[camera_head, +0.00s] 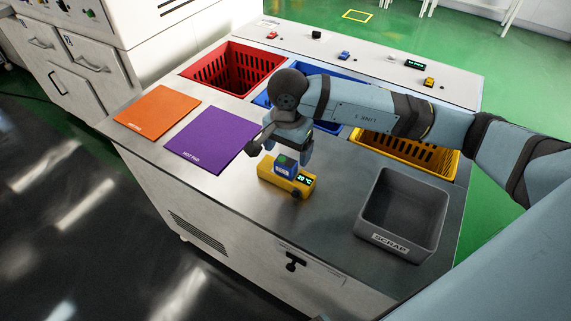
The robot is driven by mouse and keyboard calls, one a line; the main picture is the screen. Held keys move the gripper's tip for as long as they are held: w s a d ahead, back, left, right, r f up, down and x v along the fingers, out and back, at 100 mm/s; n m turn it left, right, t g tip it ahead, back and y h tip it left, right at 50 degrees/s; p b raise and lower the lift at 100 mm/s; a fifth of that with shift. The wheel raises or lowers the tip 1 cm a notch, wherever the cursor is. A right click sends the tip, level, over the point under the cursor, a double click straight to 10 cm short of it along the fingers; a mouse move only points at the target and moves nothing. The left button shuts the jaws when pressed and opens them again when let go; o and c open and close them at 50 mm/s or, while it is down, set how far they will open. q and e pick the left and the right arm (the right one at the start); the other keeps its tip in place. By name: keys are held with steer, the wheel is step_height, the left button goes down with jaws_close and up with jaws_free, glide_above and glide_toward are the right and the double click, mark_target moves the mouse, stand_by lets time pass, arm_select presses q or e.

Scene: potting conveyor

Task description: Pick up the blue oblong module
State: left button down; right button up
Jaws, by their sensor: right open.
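A blue module (287,170) with a green patch on top sits on a yellow tester-like block (269,175), which has a small display reading about 20 °C. The block stands on the metal bench top. My right gripper (284,149) is open just above the module, its fingers pointing down. The fingers partly overlap the module in this view, so I cannot tell whether they touch it. My left gripper is not in view.
An orange mat (157,108) and a purple hot pad (211,138) lie left. A grey scrap bin (369,222) stands right. Bench is clear in front.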

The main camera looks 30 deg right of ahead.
mark_target(285, 163)
steer(key=shift+w+a+f+p, duration=0.15)
steer(key=shift+f+p, duration=0.05)
steer(key=shift+f, duration=1.35)
steer(key=shift+w+a+f+p, duration=0.1)
steer(key=shift+f+p, duration=0.1)
steer(key=shift+f, duration=1.3)
steer(key=c, duration=1.1)
steer(key=shift+r, duration=0.1)
